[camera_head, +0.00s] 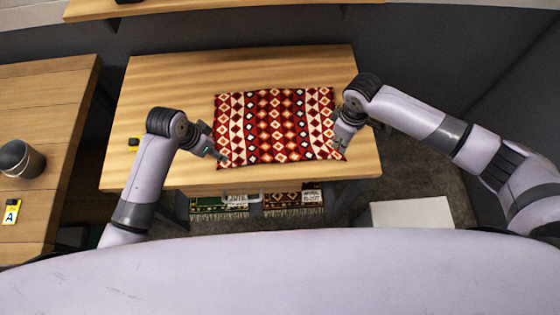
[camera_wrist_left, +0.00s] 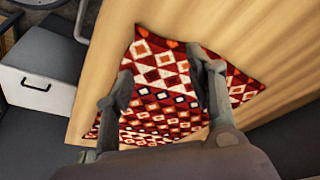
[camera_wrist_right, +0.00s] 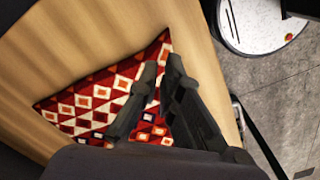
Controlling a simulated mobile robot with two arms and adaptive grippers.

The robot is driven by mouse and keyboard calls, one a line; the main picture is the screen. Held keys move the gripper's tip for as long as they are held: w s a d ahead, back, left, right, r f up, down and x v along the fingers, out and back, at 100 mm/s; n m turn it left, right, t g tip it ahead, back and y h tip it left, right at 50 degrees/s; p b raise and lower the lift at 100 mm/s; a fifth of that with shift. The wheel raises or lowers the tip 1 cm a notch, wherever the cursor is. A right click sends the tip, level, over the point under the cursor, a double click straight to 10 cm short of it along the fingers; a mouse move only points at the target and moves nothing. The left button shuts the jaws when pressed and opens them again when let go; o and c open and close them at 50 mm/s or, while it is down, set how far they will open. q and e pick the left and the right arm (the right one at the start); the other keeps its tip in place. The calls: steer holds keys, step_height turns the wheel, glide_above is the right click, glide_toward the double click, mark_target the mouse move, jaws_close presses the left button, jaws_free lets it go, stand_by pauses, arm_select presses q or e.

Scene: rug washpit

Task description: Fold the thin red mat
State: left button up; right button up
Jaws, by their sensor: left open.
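The thin red mat (camera_head: 275,120), with rows of white, orange and black diamonds, lies spread out on the wooden table. My left gripper (camera_head: 218,155) is at its near left corner. In the left wrist view my left gripper (camera_wrist_left: 160,75) is open, fingers well apart, with the mat (camera_wrist_left: 160,100) showing between and beyond them. My right gripper (camera_head: 340,148) is at the mat's near right corner. In the right wrist view its fingertips (camera_wrist_right: 162,65) are close together over the mat (camera_wrist_right: 95,100); I cannot tell whether cloth is between them.
A white box (camera_head: 412,212) stands front right.

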steer(key=o, duration=1)
steer(key=shift+c, duration=0.2)
